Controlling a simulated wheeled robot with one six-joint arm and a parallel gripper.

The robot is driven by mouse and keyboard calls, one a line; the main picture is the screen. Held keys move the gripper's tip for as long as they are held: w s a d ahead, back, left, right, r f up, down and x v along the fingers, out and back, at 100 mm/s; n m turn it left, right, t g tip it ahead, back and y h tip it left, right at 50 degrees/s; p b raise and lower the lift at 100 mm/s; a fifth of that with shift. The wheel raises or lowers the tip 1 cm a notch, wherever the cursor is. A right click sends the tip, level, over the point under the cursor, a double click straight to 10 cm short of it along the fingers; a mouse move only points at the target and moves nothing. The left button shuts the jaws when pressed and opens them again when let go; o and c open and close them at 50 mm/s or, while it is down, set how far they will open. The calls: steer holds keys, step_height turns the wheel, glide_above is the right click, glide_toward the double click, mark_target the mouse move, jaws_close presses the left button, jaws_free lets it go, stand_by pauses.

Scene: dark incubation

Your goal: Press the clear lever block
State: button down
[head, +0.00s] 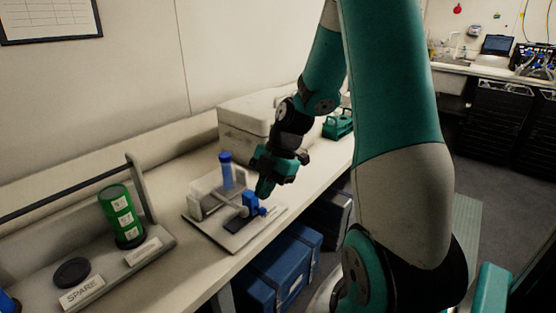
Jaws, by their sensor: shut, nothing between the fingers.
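A small device with a clear box (207,192) stands on a pale base plate (233,246) on the bench, left of my gripper. A blue-capped tube (226,170) stands upright at the clear box. A blue block (251,204) sits at the right of the device, by a pale bar and a dark strip on the plate. Its lettering, if any, is too small to read. My gripper (264,192) is shut and empty, pointing down just above and beside the blue block. I cannot tell whether it touches the block.
A rack with a handle holds a green labelled cylinder (121,217) and a black disc (72,272) at the left. A pale box (243,131) stands behind my gripper, with a green rack (338,125) beyond. Blue crates (280,268) sit under the bench edge.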

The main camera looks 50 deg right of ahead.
steer(key=v, duration=0.7)
steer(key=shift+s, duration=0.15)
stand_by(0.7)
steer(key=s+a+r+m+g, duration=0.1)
steer(key=a+r+m, duration=0.15)
steer(key=a, duration=0.55)
steer(key=s+a+r+m, duration=0.1)
steer(key=a+m, duration=0.2)
steer(key=a, duration=0.5)
steer(key=s+a+r+m, duration=0.1)
steer(key=s+a+m, duration=0.5)
steer(key=s+a, duration=0.5)
steer(key=shift+r+g+h, duration=0.3)
steer(key=shift+h, duration=0.1)
steer(key=shift+s+m, duration=0.15)
steer(key=shift+m, duration=0.1)
